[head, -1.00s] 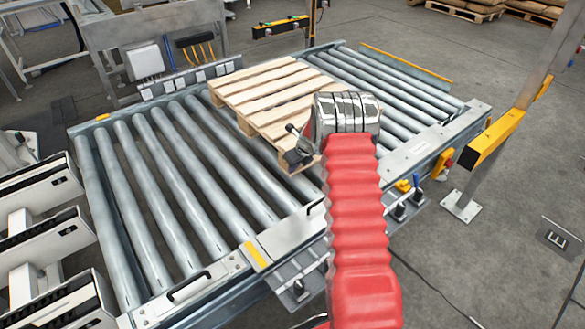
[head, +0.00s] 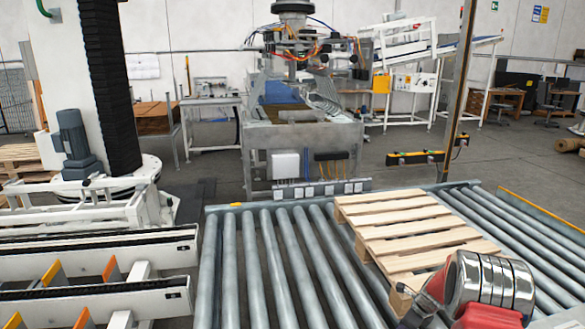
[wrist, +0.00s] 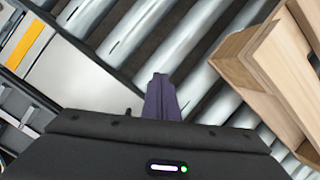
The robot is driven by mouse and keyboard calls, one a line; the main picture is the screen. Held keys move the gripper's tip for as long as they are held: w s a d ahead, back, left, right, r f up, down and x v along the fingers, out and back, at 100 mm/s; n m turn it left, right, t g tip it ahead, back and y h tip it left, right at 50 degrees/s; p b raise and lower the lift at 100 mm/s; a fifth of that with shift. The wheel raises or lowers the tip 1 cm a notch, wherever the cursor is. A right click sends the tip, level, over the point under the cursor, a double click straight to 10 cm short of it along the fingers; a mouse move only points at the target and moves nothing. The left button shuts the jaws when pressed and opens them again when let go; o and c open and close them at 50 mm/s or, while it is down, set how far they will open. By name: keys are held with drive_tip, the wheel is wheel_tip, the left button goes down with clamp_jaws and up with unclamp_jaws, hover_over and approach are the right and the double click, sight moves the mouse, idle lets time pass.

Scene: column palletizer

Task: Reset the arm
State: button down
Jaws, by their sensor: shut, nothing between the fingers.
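My arm shows at the lower right of the head view, with a red sleeve (head: 490,318) and a shiny ringed metal wrist (head: 490,283). It stands in front of the near right part of a wooden pallet (head: 400,232). In the wrist view my gripper (wrist: 162,82) is shut and empty, its dark fingers together above the rollers. The pallet also shows in the wrist view (wrist: 265,75), to the right of the fingers and apart from them in the picture. In the head view the gripper is mostly hidden by the wrist.
The pallet lies on a roller conveyor (head: 285,265). A white-framed machine (head: 120,303) with a tall column (head: 95,80) stands at the left. A grey machine frame (head: 300,140) stands behind the conveyor. A post (head: 457,90) rises at the right. Rollers left of the pallet are bare.

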drive_tip(key=s+a+r+n, duration=0.7)
drive_tip(key=s+r+n, duration=0.2)
drive_tip(key=s+r, duration=0.3)
drive_tip(key=s+a+r+n+t+h, duration=0.1)
drive_tip(key=s+a+r+n, duration=0.6)
drive_tip(key=s+r, duration=0.5)
drive_tip(key=s+a+r+n+t, duration=0.1)
drive_tip(key=s+a+r+n, duration=0.6)
drive_tip(key=s+r+n, duration=0.4)
drive_tip(key=s+r, duration=0.2)
drive_tip(key=s, duration=0.1)
drive_tip(key=shift+h, duration=0.3)
drive_tip(key=shift+s+r, duration=0.1)
drive_tip(key=shift+s, duration=0.05)
